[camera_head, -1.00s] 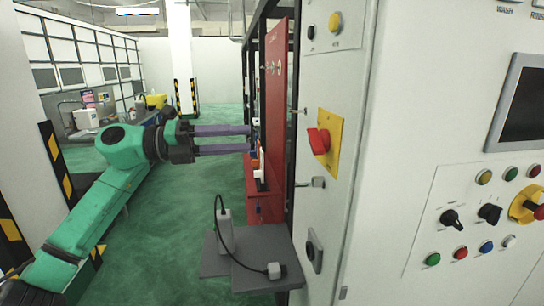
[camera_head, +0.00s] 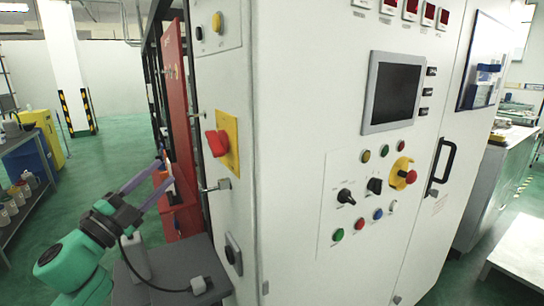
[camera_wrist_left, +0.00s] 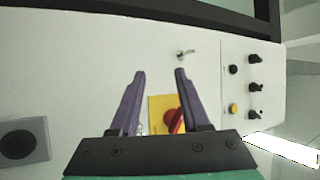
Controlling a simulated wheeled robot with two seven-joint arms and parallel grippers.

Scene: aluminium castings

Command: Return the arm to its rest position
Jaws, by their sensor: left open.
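My left arm comes in at the lower left of the head view, green with a dark wrist. Its left gripper (camera_head: 155,188) has two purple fingers spread apart with nothing between them, in front of the red panel (camera_head: 178,110) beside the cabinet. The left wrist view shows the same open fingers (camera_wrist_left: 158,100) pointing along the pale cabinet side. My right gripper is not in view.
The white control cabinet (camera_head: 290,200) fills the middle, with a dark screen (camera_head: 393,92) and several buttons. A grey shelf (camera_head: 185,262) with a cabled device juts out below the gripper. A metal handle (camera_head: 217,185) sticks out near it. Green floor (camera_head: 110,160) is open at left.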

